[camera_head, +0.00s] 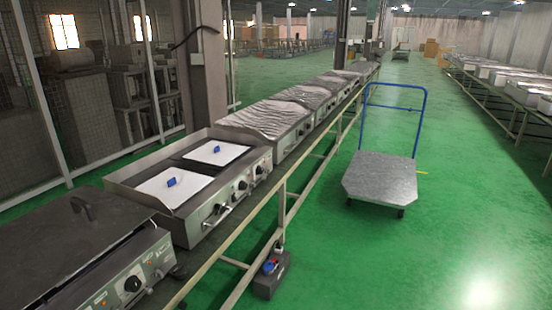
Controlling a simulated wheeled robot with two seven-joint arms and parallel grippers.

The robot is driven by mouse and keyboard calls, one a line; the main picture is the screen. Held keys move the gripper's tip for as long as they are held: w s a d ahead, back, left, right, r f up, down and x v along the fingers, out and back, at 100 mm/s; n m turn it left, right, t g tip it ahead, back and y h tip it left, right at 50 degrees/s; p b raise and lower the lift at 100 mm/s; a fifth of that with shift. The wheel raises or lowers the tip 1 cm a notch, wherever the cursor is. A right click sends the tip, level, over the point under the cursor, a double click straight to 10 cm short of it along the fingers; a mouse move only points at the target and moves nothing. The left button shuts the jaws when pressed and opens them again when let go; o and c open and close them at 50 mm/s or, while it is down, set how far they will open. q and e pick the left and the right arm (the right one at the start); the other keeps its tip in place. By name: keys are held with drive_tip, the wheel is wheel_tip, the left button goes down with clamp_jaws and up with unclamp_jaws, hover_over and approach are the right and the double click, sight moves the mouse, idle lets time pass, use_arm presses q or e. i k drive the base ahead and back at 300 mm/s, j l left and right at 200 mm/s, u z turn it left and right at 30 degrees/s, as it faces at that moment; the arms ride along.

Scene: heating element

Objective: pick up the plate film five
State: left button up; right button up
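Two white sheets lie flat on the top of an open metal heating unit (205,222) on the left. The nearer white sheet (190,190) has a small blue piece (172,182) standing on it. The farther white sheet (228,153) has a similar blue piece (217,149). Clear wrinkled film (272,118) covers the unit behind, and more film (308,95) covers units farther down the line. I cannot tell which of these is plate film five. Neither of my grippers is in view.
The units stand on a long bench with a rail (270,200). A dark-lidded unit (65,240) is at the near left. A flat trolley (381,178) with a blue handle stands on the green floor. A small dark box (268,285) sits beside the bench.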

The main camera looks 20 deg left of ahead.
sight(174, 186)
drive_tip(key=i+u, duration=0.25)
drive_tip(key=i, duration=0.2)
drive_tip(key=i+l+u, duration=0.25)
drive_tip(key=i, duration=0.25)
drive_tip(key=i+l+u, duration=0.25)
drive_tip(key=i, duration=0.2)
drive_tip(key=i+l+u, duration=0.25)
drive_tip(key=i+l, duration=0.05)
drive_tip(key=i, duration=0.1)
